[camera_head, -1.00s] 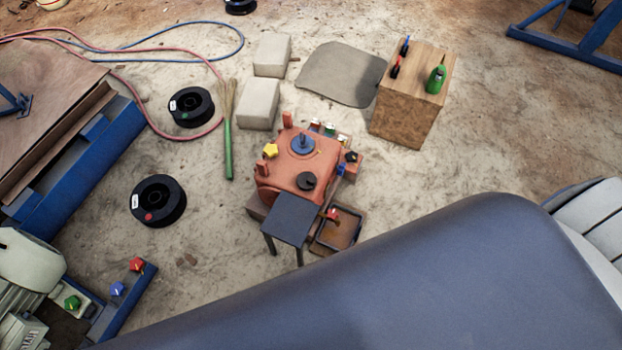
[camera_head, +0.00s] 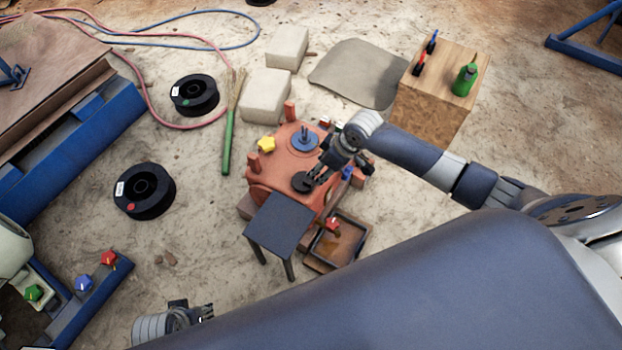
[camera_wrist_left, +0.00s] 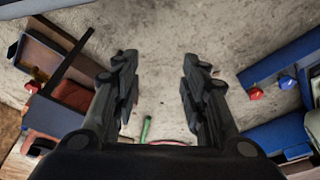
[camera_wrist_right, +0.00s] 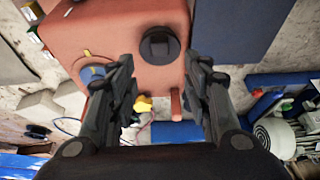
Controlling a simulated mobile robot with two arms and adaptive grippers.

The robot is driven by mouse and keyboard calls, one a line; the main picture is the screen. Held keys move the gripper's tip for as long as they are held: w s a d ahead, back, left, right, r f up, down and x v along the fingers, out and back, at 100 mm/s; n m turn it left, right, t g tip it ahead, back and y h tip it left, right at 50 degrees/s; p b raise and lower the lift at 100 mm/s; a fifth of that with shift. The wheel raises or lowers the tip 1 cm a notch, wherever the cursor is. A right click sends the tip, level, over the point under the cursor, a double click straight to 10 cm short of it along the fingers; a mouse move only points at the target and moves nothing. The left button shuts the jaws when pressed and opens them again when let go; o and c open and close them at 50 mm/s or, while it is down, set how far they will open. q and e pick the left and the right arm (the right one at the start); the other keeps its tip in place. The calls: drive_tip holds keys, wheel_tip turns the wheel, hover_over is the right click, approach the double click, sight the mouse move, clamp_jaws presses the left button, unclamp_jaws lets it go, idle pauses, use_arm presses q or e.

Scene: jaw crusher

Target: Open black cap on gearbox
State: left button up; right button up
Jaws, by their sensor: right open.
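The orange-red gearbox (camera_head: 270,178) stands on the floor at mid picture in the head view. Its round black cap (camera_head: 302,182) sits on top, near the front. My right gripper (camera_head: 318,181) is over the gearbox, its fingers pointing down beside the cap. In the right wrist view the cap (camera_wrist_right: 160,45) shows just beyond and between the spread fingertips (camera_wrist_right: 161,66). The right gripper is open and empty; I cannot tell whether it touches the cap. My left gripper (camera_head: 204,312) is low over the floor at the lower left. Its fingers (camera_wrist_left: 158,68) are apart and empty.
On the gearbox are a yellow knob (camera_head: 266,144) and a blue disc (camera_head: 305,141). A dark small table (camera_head: 279,222) and a brown tray (camera_head: 350,243) stand in front. A wooden block (camera_head: 428,105) stands behind right.

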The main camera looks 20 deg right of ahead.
sight(309, 180)
drive_tip(key=b+x, duration=0.3)
drive_tip(key=x, duration=0.5)
drive_tip(key=shift+w+f, duration=0.15)
drive_tip(key=shift+f, duration=0.15)
drive_tip(key=shift+w+a+f, duration=0.2)
drive_tip(key=shift+f, duration=0.35)
use_arm(q)
drive_tip(key=w+v, duration=0.1)
drive_tip(key=v, duration=1)
drive_tip(key=shift+w+r+t, duration=0.2)
drive_tip(key=shift+r+t, duration=0.2)
drive_tip(key=shift+a, duration=0.1)
use_arm(e)
clamp_jaws()
